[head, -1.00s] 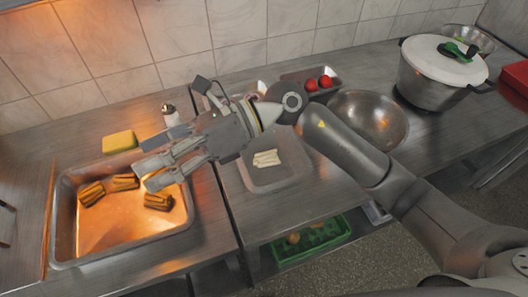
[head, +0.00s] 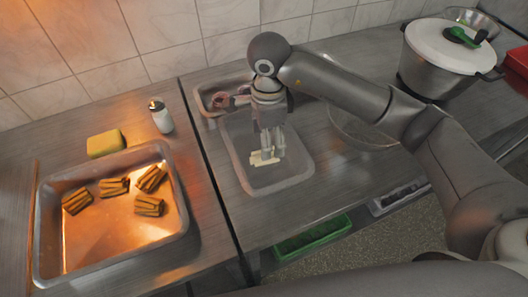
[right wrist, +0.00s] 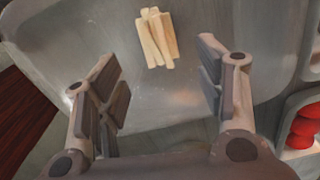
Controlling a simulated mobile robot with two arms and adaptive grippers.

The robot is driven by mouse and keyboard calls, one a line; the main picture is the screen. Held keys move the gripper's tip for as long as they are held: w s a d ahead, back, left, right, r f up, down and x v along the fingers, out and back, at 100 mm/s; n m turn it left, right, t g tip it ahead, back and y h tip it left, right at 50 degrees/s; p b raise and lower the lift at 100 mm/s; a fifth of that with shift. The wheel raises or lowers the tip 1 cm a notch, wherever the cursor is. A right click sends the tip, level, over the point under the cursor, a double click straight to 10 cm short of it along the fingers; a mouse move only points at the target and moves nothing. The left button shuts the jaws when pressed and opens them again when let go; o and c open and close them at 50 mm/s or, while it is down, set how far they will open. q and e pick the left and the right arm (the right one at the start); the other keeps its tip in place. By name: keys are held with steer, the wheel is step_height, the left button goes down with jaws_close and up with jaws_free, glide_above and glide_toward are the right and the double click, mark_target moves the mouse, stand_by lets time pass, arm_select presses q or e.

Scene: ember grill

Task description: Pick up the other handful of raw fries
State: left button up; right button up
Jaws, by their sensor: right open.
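A small bundle of pale raw fries (head: 262,158) lies in a shallow grey tray (head: 292,183) on the right-hand counter. It also shows in the right wrist view (right wrist: 157,38), beyond the fingertips and roughly centred between them. My right gripper (head: 272,152) points down over this tray, close to the fries and partly covering them in the head view. In the right wrist view my right gripper (right wrist: 160,85) is open with nothing between its fingers. My left gripper is not in view.
A metal tray (head: 95,257) at left holds several browned fry bundles (head: 149,206). A yellow sponge (head: 105,143) and shaker (head: 161,116) stand behind it. A small tray with meat (head: 222,101) is behind the fries tray. A steel bowl (head: 365,135) and lidded pot (head: 435,75) are right.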

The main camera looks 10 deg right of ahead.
mark_target(255, 159)
step_height(255, 159, down, 5)
steer(key=shift+r+p, duration=0.15)
steer(key=shift+p, duration=1)
steer(key=shift+f, duration=0.45)
steer(key=shift+c, duration=0.2)
steer(key=c, duration=0.9)
